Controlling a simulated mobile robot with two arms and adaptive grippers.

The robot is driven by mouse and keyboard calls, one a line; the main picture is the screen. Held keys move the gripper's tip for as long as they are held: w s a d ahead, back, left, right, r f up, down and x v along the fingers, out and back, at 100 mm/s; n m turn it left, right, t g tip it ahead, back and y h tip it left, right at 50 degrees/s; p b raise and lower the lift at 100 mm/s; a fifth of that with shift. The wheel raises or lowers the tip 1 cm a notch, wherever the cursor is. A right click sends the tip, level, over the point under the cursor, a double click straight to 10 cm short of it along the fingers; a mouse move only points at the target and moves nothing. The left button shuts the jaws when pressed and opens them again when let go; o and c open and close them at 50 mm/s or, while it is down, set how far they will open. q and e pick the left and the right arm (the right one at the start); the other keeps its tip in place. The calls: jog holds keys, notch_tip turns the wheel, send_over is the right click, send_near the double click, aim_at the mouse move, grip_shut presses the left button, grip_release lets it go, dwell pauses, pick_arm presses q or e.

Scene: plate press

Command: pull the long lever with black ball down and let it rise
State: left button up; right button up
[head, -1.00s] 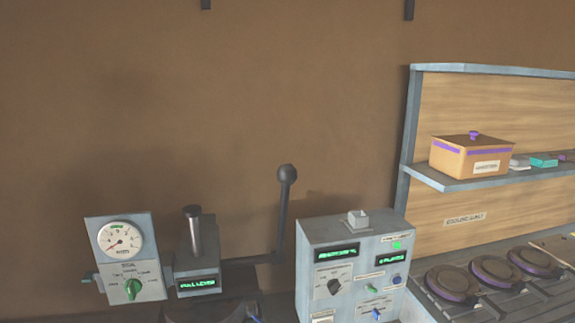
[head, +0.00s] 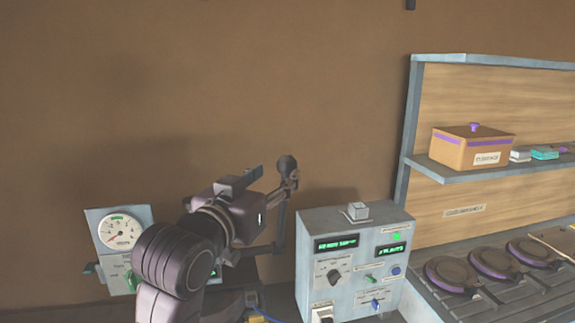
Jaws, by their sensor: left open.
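The long lever (head: 281,225) stands upright in the head view, with its black ball (head: 287,164) at the top. My left gripper (head: 292,181) comes in from the left, with its fingertips beside the lever just below the ball. It is open; whether it touches the lever cannot be told. My left arm and gripper hide most of the press body and its post. The press's gauge panel (head: 121,232) shows at the left, partly covered. My right gripper is not in view.
A grey control box (head: 354,218) with green displays stands right of the lever. Further right are several round dark plates (head: 494,261) on a rack and a shelf (head: 492,187) with an orange box (head: 472,147). The wall above the lever is clear.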

aim_at(283, 169)
pick_arm(q)
jog(key=p+x, duration=0.3)
jog(key=x, duration=0.3)
jog(key=shift+w+d, duration=0.15)
jog(key=shift+w, duration=0.2)
jog(key=shift+w+d, duration=0.1)
jog(key=shift+w, duration=0.35)
jog(key=shift+f, duration=0.1)
grip_shut()
